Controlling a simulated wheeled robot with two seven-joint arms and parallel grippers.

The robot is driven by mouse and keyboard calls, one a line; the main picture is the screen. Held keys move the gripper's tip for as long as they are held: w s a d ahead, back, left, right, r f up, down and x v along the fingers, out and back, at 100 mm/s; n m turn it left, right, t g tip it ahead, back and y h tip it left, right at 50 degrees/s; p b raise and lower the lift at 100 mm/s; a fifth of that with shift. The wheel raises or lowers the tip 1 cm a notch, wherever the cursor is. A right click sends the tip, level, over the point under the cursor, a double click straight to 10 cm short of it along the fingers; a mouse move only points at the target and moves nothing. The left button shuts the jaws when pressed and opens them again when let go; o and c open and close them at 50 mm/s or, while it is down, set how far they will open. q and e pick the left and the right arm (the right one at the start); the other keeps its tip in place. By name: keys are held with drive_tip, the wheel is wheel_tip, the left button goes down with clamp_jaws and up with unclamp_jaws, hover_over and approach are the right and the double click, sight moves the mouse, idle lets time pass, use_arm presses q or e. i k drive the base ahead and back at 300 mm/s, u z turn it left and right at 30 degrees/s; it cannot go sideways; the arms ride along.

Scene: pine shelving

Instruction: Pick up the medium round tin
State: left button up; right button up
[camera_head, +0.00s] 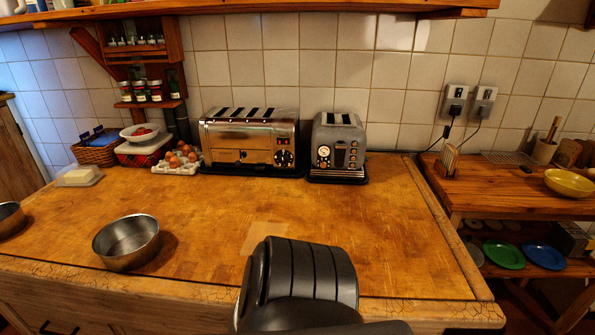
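A round metal tin (135,256) with an open top stands on the wooden worktop at the front left. A second round metal tin (8,224) is cut off by the left edge of the view. I cannot tell for sure which of them is the medium one; the first shows whole and looks empty. A black ribbed part of my arm rises at the bottom centre, to the right of the tins and apart from them. Neither gripper's fingers show in this view.
A wide toaster (250,140) and a smaller toaster (338,146) stand along the tiled wall. Eggs in a carton (178,160) and a butter dish (80,176) are at the back left. A side table (500,186) holds a yellow bowl (570,183). The worktop's middle (350,215) is clear.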

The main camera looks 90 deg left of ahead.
sight(128, 243)
drive_tip(key=u, duration=0.3)
drive_tip(key=i, duration=0.4)
drive_tip(key=u, duration=3.35)
